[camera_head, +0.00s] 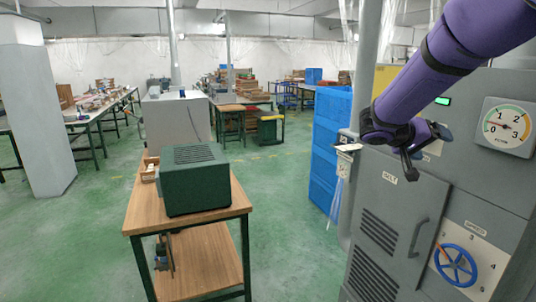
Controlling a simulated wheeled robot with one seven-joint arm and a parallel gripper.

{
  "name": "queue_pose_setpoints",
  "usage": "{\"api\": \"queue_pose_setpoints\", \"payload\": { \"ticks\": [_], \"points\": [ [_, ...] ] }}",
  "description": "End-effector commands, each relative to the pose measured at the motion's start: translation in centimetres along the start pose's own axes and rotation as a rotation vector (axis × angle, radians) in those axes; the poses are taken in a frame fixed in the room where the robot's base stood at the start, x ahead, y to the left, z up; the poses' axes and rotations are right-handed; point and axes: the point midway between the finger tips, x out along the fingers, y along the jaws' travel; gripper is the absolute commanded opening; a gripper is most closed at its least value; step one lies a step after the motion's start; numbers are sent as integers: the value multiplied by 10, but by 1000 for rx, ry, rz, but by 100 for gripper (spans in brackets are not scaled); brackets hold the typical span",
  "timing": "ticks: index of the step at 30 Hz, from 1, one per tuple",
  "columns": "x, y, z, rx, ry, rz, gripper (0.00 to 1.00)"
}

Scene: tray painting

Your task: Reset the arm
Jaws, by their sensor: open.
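My purple arm (445,60) comes down from the upper right corner. My gripper (426,152) is at its lower end, in front of the upper part of the grey machine cabinet (490,160). Its dark fingers stand apart, with nothing seen between them. I cannot tell how far it is from the cabinet face.
The cabinet bears a round gauge (508,127), a green light (442,101), a door handle (417,240) and a blue handwheel (455,265). A wooden-topped cart (150,212) carries a green box (194,180). Blue crates (330,150) are stacked behind. Green floor between is clear.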

Motion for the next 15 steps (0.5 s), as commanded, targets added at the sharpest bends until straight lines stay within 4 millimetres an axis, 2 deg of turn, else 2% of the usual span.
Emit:
{"api": "queue_pose_setpoints", "payload": {
  "ticks": [1,6,15],
  "points": [
    [-2,16,12,-7,-49,-38,84],
    [-15,53,54,-60,-195,-187,84],
    [-54,101,128,-126,-337,-506,84]
  ]
}}
